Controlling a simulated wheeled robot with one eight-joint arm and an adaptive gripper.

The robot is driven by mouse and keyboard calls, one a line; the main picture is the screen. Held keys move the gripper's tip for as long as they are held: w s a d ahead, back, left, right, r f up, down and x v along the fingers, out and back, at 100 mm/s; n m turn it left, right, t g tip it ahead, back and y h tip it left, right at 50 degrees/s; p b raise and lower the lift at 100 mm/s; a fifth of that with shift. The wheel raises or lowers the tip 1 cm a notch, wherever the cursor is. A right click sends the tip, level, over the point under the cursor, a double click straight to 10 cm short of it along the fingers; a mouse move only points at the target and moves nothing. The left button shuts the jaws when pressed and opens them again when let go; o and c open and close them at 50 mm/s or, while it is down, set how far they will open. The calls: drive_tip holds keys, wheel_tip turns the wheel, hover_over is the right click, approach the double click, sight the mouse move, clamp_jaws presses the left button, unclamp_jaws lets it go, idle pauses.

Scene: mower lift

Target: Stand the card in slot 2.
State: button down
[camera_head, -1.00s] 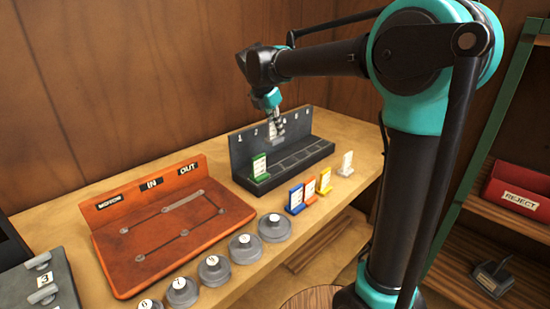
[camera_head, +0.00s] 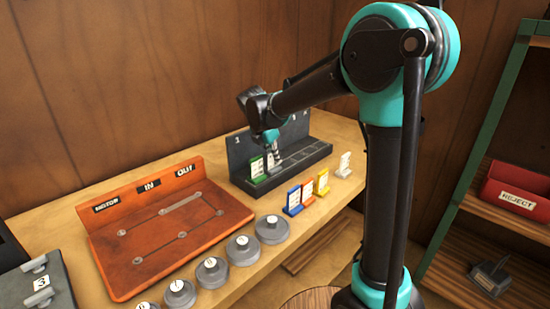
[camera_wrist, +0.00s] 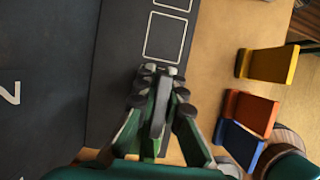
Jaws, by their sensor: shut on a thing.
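My gripper (camera_head: 272,149) is shut on a grey card (camera_wrist: 158,113), which stands edge-on between the fingers in the wrist view. In the head view the gripper is low over the dark rack (camera_head: 318,153), just right of the green card (camera_head: 257,167) standing at its left end. In the wrist view the gripper (camera_wrist: 160,85) is beside the number 2 on the rack's back panel (camera_wrist: 40,70). Empty outlined slots (camera_wrist: 166,38) show past it. The held card's lower edge and the slot under it are hidden, so I cannot tell whether it is seated.
Blue (camera_head: 293,202), orange (camera_head: 308,192) and yellow (camera_head: 322,182) cards stand on the table before the rack, with a white card (camera_head: 344,164) to their right. An orange board (camera_head: 150,245) and several grey round weights (camera_head: 272,229) are to the left and front.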

drive_tip(key=shift+f, duration=0.15)
drive_tip(key=c, duration=1.6)
unclamp_jaws()
drive_tip(key=shift+c, duration=0.2)
drive_tip(key=v, duration=1.2)
